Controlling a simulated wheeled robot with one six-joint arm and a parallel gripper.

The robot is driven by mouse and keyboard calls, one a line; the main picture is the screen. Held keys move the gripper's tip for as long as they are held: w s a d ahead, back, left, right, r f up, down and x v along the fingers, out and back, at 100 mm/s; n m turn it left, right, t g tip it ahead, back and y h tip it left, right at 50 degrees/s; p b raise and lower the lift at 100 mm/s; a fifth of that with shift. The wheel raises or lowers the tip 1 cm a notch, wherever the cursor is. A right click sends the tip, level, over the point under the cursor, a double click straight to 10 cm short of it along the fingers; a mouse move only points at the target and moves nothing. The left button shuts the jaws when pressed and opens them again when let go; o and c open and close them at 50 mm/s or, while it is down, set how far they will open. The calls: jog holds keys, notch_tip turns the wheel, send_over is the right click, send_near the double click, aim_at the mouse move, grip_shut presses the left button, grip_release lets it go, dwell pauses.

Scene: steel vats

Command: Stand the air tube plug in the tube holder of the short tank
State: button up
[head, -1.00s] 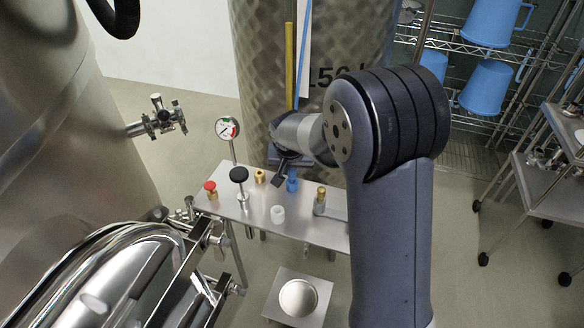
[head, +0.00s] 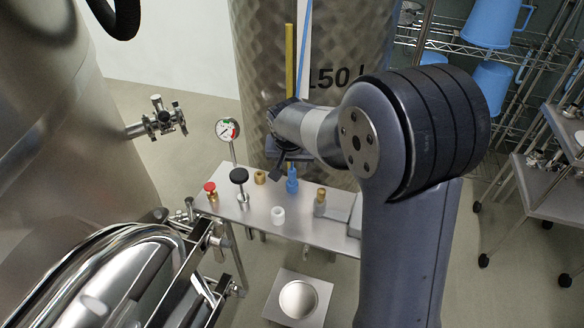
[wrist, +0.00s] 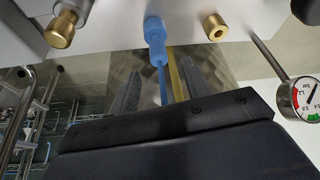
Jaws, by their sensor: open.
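The blue air tube plug (head: 292,181) stands upright at the back edge of the steel shelf, with a blue tube rising from it. It also shows at the top of the wrist view (wrist: 156,35). Its base is at the shelf, so I cannot see a separate tube holder under it. My gripper (head: 280,152) is open, just above and behind the plug and apart from it. In the wrist view my two fingers (wrist: 160,88) are spread, with the blue tube running between or behind them; I cannot tell which.
The shelf (head: 243,215) also carries a red-capped valve (head: 211,191), a black knob (head: 239,177), brass fittings (head: 260,177) and a white ring (head: 278,215). The 150 L tank (head: 262,60) rises close behind my gripper.

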aim_at(292, 169)
jog(key=v, duration=0.6)
jog(key=shift+f, duration=0.15)
jog(key=x, duration=1)
jog(key=shift+f, duration=0.25)
jog(key=shift+w+r+p, duration=0.1)
jog(key=shift+r+p, duration=0.25)
jog(key=shift+r, duration=0.1)
